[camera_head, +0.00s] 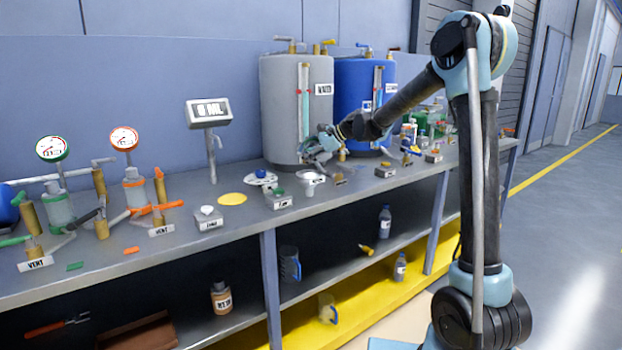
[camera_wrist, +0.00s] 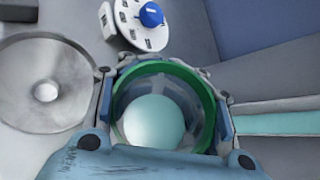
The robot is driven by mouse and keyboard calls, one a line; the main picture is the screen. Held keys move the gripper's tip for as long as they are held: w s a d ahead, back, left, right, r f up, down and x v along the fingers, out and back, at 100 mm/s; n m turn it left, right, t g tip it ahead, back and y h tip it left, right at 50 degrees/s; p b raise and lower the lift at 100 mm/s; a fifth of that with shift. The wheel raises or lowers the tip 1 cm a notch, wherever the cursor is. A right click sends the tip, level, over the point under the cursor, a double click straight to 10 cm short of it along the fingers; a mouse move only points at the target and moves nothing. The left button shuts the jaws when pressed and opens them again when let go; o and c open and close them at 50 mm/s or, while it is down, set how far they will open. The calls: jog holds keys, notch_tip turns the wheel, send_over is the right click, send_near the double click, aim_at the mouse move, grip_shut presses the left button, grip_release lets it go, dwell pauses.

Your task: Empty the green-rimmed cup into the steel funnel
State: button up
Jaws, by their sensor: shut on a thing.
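The green-rimmed cup (camera_wrist: 165,110) is clear and holds pale teal liquid with a bright round patch in it. In the wrist view I look into its mouth. My gripper (camera_wrist: 156,75) is shut on it, with a finger on either side. The steel funnel (camera_wrist: 62,62) is a wide grey dish with a small central hole, to the left of the cup in the wrist view. The cup is beside it, not over it in that view. In the head view my gripper (camera_head: 320,146) is above the bench in front of the grey tank, and the cup is hard to make out.
A grey tank (camera_head: 281,105) with a sight tube and a blue tank (camera_head: 350,90) stand close behind my gripper. A display (camera_head: 207,112) stands left on the bench. A white dial with a blue knob (camera_wrist: 151,14) is beyond the cup. Several small labelled blocks line the bench.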

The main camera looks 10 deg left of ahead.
jog(key=shift+s+r+n+t, duration=0.2)
jog(key=shift+s+n+t, duration=0.1)
jog(key=shift+s, duration=0.1)
jog(key=shift+s+r+n+t, duration=0.1)
jog(key=shift+r+n+t, duration=0.25)
jog(key=shift+n+t, duration=0.15)
dwell(0.8)
jog(key=shift+f+n+t+y+b, duration=0.35)
jog(key=shift+f+n+t, duration=0.45)
jog(key=shift+n+t, duration=0.3)
dwell(1.4)
jog(key=shift+r+n+t+y, duration=0.25)
jog(key=shift+r+n+t, duration=0.15)
jog(key=shift+n, duration=0.1)
dwell(0.9)
jog(key=shift+s+r+n+t+y, duration=0.3)
jog(key=shift+s+n+t, duration=0.1)
jog(key=shift+s+n, duration=0.15)
dwell(0.8)
jog(key=shift+s+r+n+t+y+b, duration=0.15)
jog(key=shift+r+n+t+y+b, duration=0.15)
jog(key=shift+n+b, duration=0.15)
dwell(0.6)
